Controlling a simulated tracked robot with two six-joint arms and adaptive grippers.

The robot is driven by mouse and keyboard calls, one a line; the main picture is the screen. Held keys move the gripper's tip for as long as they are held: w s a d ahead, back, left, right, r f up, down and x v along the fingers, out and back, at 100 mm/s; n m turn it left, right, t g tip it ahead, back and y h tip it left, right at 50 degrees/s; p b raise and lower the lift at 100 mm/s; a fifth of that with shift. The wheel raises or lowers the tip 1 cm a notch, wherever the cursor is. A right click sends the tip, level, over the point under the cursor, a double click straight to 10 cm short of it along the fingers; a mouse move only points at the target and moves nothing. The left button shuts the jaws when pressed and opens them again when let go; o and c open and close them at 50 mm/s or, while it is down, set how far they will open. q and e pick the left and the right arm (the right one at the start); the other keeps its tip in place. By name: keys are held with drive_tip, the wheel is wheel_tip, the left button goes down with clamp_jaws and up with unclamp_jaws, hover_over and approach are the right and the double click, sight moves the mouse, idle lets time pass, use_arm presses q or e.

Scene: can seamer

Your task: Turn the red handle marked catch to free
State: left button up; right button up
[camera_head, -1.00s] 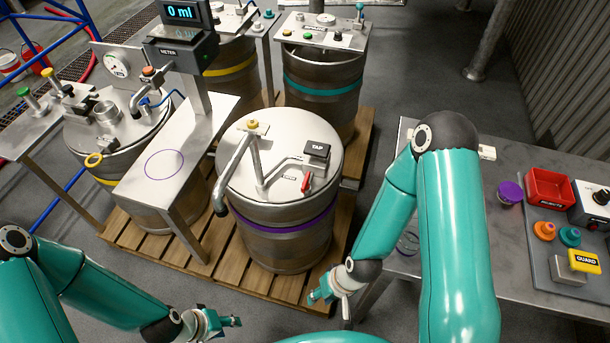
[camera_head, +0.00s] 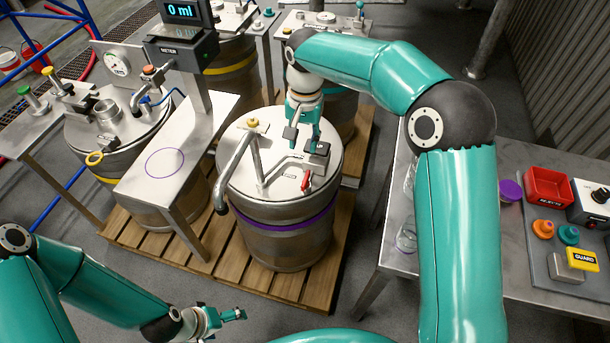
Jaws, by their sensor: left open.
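A small red handle (camera_head: 306,181) stands on the lid of the middle steel drum (camera_head: 285,220) with the purple band. A small label lies beside it, too small to read. My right gripper (camera_head: 302,145) points down over the same lid, behind the red handle and above the black TAP box (camera_head: 318,157), which it partly covers. Its fingers look spread with nothing between them. It is apart from the red handle. My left gripper (camera_head: 236,315) is open and empty, low in front of the pallet.
A bent spout pipe (camera_head: 235,175) and a thin rod stand on the lid left of the handle. A steel bench with a meter (camera_head: 184,50) is further left. A table at right holds a red bin (camera_head: 548,187) and a yellow GUARD block (camera_head: 584,261).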

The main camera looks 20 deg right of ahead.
sight(305, 178)
drive_tip(key=shift+m, duration=0.3)
drive_tip(key=f, duration=1.4)
drive_tip(key=shift+d+p, duration=0.25)
drive_tip(key=shift+p, duration=0.15)
clamp_jaws()
